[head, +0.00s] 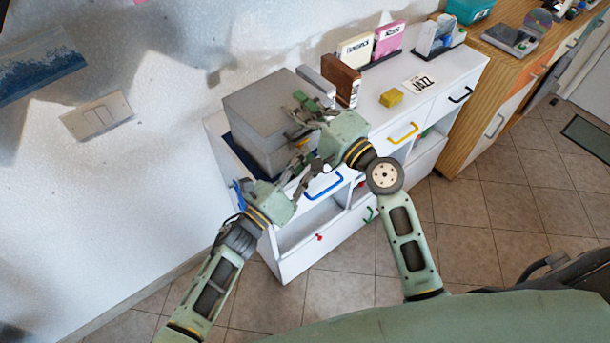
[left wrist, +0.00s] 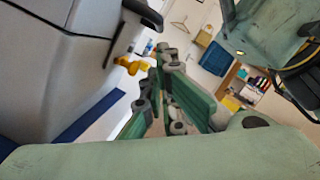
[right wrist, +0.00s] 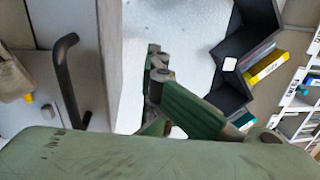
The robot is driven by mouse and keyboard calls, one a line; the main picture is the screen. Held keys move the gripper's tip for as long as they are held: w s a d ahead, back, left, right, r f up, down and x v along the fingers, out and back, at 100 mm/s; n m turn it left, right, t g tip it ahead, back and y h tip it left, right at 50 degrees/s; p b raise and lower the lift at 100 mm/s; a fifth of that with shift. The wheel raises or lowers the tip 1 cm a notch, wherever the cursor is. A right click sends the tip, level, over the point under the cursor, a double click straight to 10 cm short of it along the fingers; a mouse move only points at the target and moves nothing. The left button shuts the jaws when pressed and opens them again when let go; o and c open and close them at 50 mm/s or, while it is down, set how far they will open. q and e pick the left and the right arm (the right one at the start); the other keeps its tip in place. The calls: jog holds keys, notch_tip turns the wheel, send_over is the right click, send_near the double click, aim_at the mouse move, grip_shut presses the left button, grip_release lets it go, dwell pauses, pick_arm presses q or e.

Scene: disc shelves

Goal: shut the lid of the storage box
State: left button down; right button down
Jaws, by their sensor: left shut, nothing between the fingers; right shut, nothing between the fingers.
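The grey storage box (head: 262,142) stands at the left end of the white cabinet. Its lid (head: 262,98) lies over the top and looks down or nearly so; I cannot tell whether a small gap is left. My right gripper (head: 306,105) is shut and empty at the box's front right top edge. My left gripper (head: 302,163) is shut and empty, lower, in front of the box. In the left wrist view the box side (left wrist: 50,75) with a seam and a dark handle (left wrist: 140,14) is left of the fingers. A dark handle (right wrist: 68,75) also shows in the right wrist view.
A brown book (head: 341,78) stands just right of the box. A yellow block (head: 391,97), a JAZZ card (head: 419,84) and upright disc cases (head: 388,40) are farther right on the cabinet top (head: 440,88). Drawer handles stick out in front, one blue (head: 323,187).

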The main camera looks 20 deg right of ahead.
pick_arm(q)
jog(key=shift+w+a+r, duration=0.15)
jog(key=shift+w+r, duration=0.1)
jog(key=shift+r, duration=0.2)
jog(key=shift+r, duration=0.7)
pick_arm(e)
jog(key=c, duration=2.2)
grip_release()
jog(key=shift+s, duration=0.15)
